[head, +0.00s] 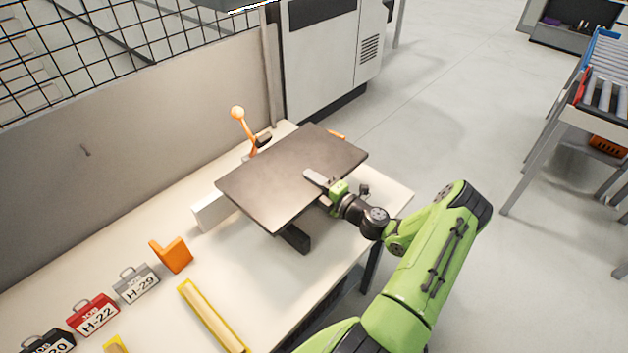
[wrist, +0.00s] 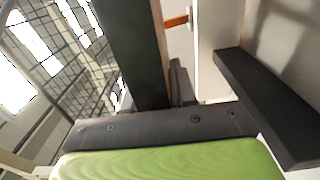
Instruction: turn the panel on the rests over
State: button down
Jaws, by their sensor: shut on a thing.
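The panel (head: 285,180) is a flat dark brown board over the far end of the bench, roughly level in the head view. My gripper (head: 319,180) is shut on its right edge, with one finger lying on the top face. In the wrist view the panel (wrist: 140,50) shows nearly edge-on as a dark slab in the jaws. A black rest bar (head: 294,237) sticks out below the panel's near corner. A black bar (wrist: 268,108) also shows in the wrist view, apart from the panel. The other rest and the panel's underside are hidden.
An orange bracket (head: 172,254), a yellow-edged strip (head: 212,316) and labelled cases (head: 136,284) occupy the nearer bench.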

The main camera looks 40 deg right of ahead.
jog(key=shift+f+b, duration=4.4)
jog(key=shift+f, duration=0.95)
